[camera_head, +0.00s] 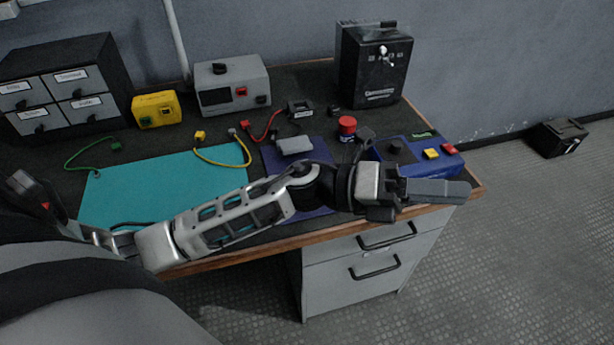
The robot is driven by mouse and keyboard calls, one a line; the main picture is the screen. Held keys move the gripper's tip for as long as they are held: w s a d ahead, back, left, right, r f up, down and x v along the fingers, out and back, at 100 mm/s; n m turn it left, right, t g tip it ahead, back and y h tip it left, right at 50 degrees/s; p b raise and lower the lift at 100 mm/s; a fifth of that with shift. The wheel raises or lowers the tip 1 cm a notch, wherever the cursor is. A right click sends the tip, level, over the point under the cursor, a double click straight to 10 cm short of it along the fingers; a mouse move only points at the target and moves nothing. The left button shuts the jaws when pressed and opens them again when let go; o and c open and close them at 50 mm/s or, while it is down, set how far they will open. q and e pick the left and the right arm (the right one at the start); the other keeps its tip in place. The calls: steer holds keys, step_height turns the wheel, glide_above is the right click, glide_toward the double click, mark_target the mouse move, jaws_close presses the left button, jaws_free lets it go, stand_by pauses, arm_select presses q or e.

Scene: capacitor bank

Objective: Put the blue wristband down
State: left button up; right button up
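I cannot make out a blue wristband anywhere in this view. My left gripper (440,191) reaches in from the left and is near the front right edge of the workbench. Its fingers point right and look like one grey slab from this side, so the gap between them is hidden. No band shows in or on the fingers. My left forearm covers part of the dark blue mat (272,158) and the front edge of the teal mat (160,185). My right gripper is not in view.
A blue box (420,168) with yellow and red buttons sits just behind my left gripper. A red-capped jar (347,127), a black unit (372,70), a grey meter (232,88), a yellow box (157,109) and a drawer cabinet (62,88) stand farther back. The teal mat is mostly clear.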

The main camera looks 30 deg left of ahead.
arm_select(q)
steer(key=w+a+f+m+g+y+b, duration=0.1)
steer(key=w+a+f+m+g+y, duration=0.15)
steer(key=a+m+y, duration=0.45)
steer(key=w+a+f+m+g+y, duration=0.1)
steer(key=a+f+m+g+y, duration=0.35)
steer(key=m, duration=0.35)
steer(key=w+a+r+m+t+y, duration=0.15)
steer(key=a+y, duration=0.25)
steer(key=a, duration=0.5)
steer(key=w+a+r+y, duration=0.2)
steer(key=a+r+y, duration=0.15)
steer(key=a, duration=0.45)
steer(key=shift+y, duration=0.6)
steer(key=f, duration=1)
steer(key=shift+s+a+f+b, duration=0.15)
steer(key=shift+a+f+b, duration=0.1)
steer(key=shift+a+b, duration=0.1)
steer(key=shift+d+f, duration=0.2)
steer(key=shift+f, duration=1.3)
steer(key=shift+d+f, duration=0.2)
steer(key=shift+f, duration=1.25)
jaws_close()
